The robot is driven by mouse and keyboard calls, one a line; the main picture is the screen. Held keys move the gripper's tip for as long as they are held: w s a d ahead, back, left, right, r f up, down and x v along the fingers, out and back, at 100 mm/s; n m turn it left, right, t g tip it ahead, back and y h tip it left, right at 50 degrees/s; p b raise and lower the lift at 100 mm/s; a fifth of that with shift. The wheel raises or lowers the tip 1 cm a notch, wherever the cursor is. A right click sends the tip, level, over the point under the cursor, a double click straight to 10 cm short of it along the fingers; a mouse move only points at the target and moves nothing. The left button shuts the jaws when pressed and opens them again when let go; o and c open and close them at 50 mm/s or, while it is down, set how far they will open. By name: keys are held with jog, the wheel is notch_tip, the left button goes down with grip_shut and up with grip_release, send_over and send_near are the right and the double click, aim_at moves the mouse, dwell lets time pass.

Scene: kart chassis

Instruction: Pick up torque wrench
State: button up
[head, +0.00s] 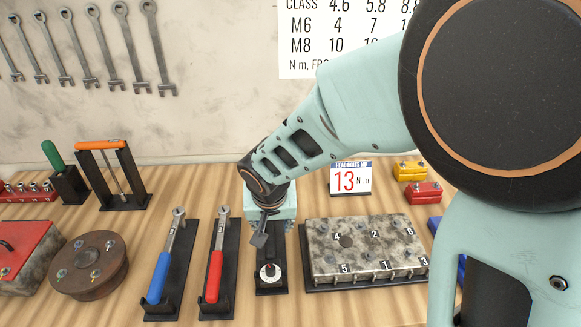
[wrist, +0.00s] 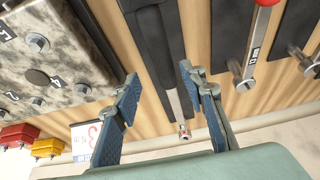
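Three long tools lie in black holders on the wooden bench: a wrench with a blue handle (head: 160,278), a wrench with a red handle (head: 214,276), and a black one with a white dial (head: 269,272). I cannot tell which one the task means by torque wrench. My gripper (head: 262,236) is over the far end of the black one and hides part of it. In the wrist view my gripper (wrist: 160,88) is open and empty. A black tool with a silver shaft (wrist: 176,104) shows between its fingers, apparently below them. The red-handled wrench shows at the right (wrist: 244,70).
A metal block with numbered bolts (head: 364,250) stands right of the black tool. A 13 N m sign (head: 350,179) and yellow (head: 410,171) and red blocks (head: 423,193) are behind. A brown round flange (head: 88,265) is at left. Some bare wood lies in front.

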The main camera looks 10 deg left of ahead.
aim_at(270, 226)
jog(key=f, duration=0.1)
jog(key=w+f, duration=0.1)
jog(key=a+f, duration=0.1)
jog(key=shift+w+a+f, duration=0.1)
jog(key=shift+w+f, duration=0.05)
jog(key=shift+w, duration=0.2)
jog(key=shift+w+f, duration=0.3)
jog(key=shift+f, duration=0.3)
grip_shut()
jog(key=shift+a+r, duration=0.1)
